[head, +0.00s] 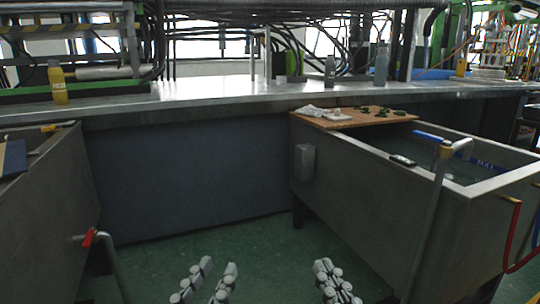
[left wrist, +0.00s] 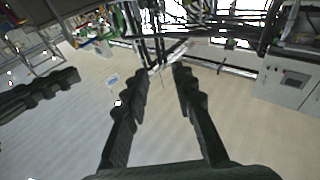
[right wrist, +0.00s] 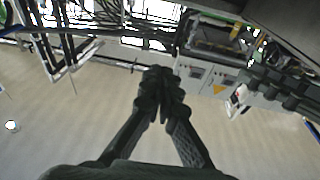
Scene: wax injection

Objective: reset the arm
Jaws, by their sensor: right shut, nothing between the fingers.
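My left gripper (head: 219,267) is low in the head view, its two fingers apart with nothing between them. The left wrist view also shows its dark fingers (left wrist: 162,73) spread with a clear gap. My right gripper (head: 325,266) is low and right of centre in the head view, its fingers together. In the right wrist view its fingertips (right wrist: 159,76) meet and hold nothing. Both grippers are in front of the metal bench, over the green floor, and touch nothing that I can see.
A metal tank (head: 352,180) stands to the right, with a wooden board (head: 345,121) holding small green pieces. Another tank (head: 50,190) stands to the left, with a red-handled pipe (head: 89,238). A long metal bench (head: 220,98) carries bottles. The green floor (head: 240,235) between is clear.

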